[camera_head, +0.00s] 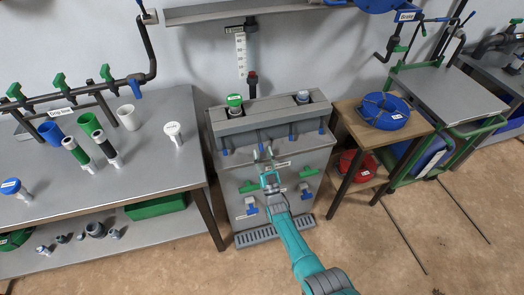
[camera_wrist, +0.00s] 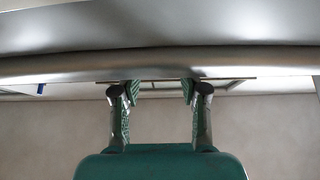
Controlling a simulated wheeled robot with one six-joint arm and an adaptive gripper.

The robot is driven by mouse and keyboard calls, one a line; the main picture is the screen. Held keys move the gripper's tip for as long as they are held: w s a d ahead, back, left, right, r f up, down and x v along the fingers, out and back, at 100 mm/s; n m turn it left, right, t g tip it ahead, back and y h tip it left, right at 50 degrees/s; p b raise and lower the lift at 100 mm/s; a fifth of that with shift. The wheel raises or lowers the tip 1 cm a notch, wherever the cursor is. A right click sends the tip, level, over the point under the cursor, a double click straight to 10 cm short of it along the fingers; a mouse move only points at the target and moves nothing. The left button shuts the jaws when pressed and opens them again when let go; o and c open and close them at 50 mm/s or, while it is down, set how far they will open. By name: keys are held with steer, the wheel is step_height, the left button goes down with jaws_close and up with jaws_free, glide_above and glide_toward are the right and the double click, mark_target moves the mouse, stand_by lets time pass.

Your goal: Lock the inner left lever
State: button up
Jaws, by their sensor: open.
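A grey manifold cabinet (camera_head: 285,160) stands in the middle of the head view. A row of blue-tipped levers runs along its upper front. The inner left lever (camera_head: 262,139) is second from the left, just above my gripper; its exact position is too small to tell. My gripper (camera_head: 267,157) is open in front of the cabinet's upper face, below that row. In the wrist view my open gripper (camera_wrist: 160,91) has empty space between its fingers, with a rounded grey metal edge (camera_wrist: 160,66) just beyond the fingertips. No lever shows between the fingers there.
Green handles (camera_head: 249,187) and blue valves (camera_head: 251,208) sit lower on the cabinet front. A workbench (camera_head: 150,165) with pipe parts stands left. A small wooden table (camera_head: 350,115) with a blue hose coil (camera_head: 384,110) stands right.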

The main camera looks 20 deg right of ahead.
steer(key=v, duration=1)
steer(key=shift+s, duration=0.25)
steer(key=shift+f, duration=0.1)
